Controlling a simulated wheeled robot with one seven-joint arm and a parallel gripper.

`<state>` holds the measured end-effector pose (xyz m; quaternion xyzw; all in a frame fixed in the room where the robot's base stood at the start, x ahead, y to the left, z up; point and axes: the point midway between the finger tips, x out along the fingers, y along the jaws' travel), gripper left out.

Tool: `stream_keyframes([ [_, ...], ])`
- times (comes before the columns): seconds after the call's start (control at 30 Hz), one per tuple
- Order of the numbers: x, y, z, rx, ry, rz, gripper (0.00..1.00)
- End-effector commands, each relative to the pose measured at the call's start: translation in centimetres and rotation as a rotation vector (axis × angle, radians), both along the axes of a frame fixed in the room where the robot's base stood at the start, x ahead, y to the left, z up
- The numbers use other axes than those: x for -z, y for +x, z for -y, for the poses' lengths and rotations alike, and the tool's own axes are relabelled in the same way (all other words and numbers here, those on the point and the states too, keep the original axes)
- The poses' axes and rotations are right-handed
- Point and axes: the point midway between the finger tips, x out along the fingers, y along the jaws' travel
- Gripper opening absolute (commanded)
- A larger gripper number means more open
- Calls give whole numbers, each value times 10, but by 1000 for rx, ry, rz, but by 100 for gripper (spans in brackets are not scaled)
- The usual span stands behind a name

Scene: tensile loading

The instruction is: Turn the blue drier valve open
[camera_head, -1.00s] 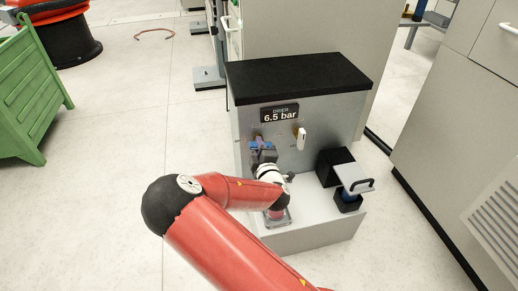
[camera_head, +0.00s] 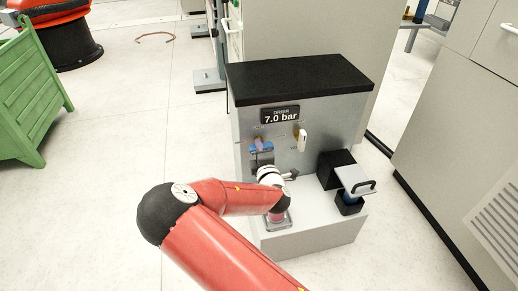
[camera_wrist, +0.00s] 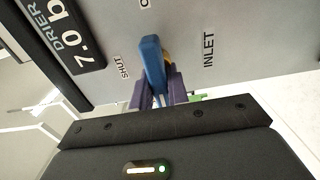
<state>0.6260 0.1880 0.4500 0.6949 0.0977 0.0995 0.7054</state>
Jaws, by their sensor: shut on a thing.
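The blue drier valve handle (camera_wrist: 152,58) is on the grey front panel of the drier, between the "SHUT" label and the "INLET" label in the wrist view. Its free end points up in that view, towards a label cut off at the top edge. My gripper (camera_wrist: 157,88) is shut on the handle, with a purple finger on each side. In the head view my gripper (camera_head: 262,151) is at the left of the panel, below the pressure display (camera_head: 280,115), which reads 7.0 bar. The valve's base is mostly hidden by the fingers.
A white-handled valve (camera_head: 302,140) is to the right on the same panel. A black box (camera_head: 336,168) and a grey plate with a black handle (camera_head: 356,180) are at the right of the drier's ledge. A grey cabinet (camera_head: 455,130) stands further right.

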Motion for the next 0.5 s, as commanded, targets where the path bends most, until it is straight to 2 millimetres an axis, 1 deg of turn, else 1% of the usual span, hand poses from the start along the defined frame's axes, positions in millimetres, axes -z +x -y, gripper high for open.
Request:
stream_keyframes([
  [0.07, 1, -1, 0, -1, -3, -2, 0],
  [0.1, 1, -1, 0, -1, -3, -2, 22],
  [0.23, 1, 0, 0, -1, -2, -1, 38],
  [0.5, 1, -1, 0, 0, 0, -1, 38],
])
